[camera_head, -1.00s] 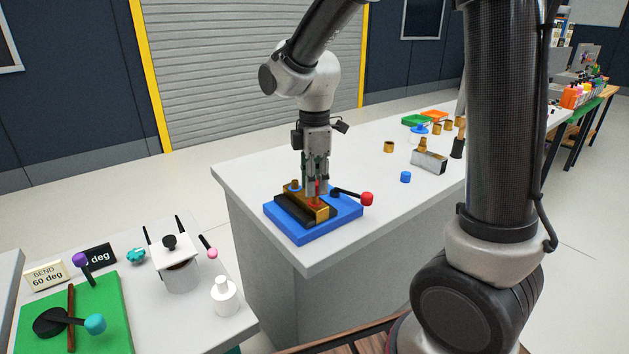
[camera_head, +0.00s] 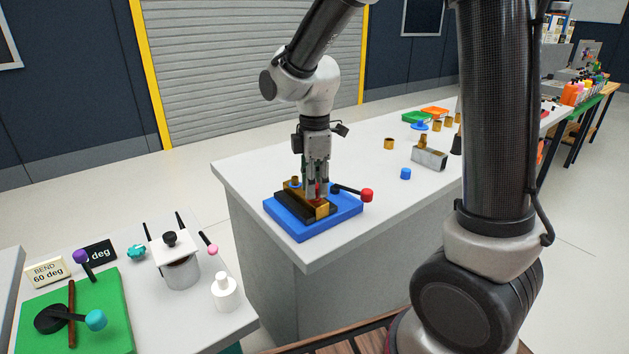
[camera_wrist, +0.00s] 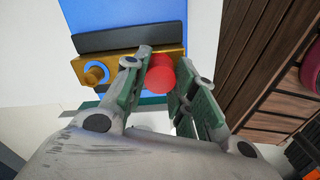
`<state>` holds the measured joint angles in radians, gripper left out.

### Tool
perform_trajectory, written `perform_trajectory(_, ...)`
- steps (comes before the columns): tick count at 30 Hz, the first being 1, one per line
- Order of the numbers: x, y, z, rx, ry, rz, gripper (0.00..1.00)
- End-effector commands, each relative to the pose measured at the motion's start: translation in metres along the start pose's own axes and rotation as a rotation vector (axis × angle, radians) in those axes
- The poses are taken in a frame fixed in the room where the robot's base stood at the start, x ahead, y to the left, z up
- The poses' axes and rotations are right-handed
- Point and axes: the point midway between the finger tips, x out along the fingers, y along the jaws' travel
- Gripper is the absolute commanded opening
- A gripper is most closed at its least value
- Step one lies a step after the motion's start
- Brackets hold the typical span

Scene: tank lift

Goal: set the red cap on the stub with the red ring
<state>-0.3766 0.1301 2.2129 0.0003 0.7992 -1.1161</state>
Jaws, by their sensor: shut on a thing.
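The red cap (camera_wrist: 160,75) is between my fingertips in the wrist view, and my gripper (camera_wrist: 163,70) is shut on it. The cap is over the right end of a brass block (camera_wrist: 118,68); I cannot tell whether it is seated or just above. The stub with the red ring is hidden, apparently beneath the cap. A second brass stub with a blue ring (camera_wrist: 95,74) stands bare to its left. In the head view my gripper (camera_head: 317,194) points straight down at the near end of the brass block (camera_head: 322,209), and only a sliver of red shows between the fingers.
The block sits on a blue base (camera_head: 290,232) near the bench corner, with a red-knobbed black lever (camera_head: 367,195) to the right. The bench (camera_head: 345,235) between is clear.

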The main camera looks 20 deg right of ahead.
Motion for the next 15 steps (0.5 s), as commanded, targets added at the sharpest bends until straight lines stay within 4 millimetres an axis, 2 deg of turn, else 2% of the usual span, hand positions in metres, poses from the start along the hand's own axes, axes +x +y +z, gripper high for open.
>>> perform_trajectory(13, 0.011, 0.000, 0.000, 0.000, 0.000, 0.000, 0.14)
perform_trajectory(14, 0.011, 0.000, 0.000, 0.000, 0.000, 0.000, 0.30)
perform_trajectory(15, 0.011, 0.000, 0.000, 0.000, 0.000, 0.000, 0.38)
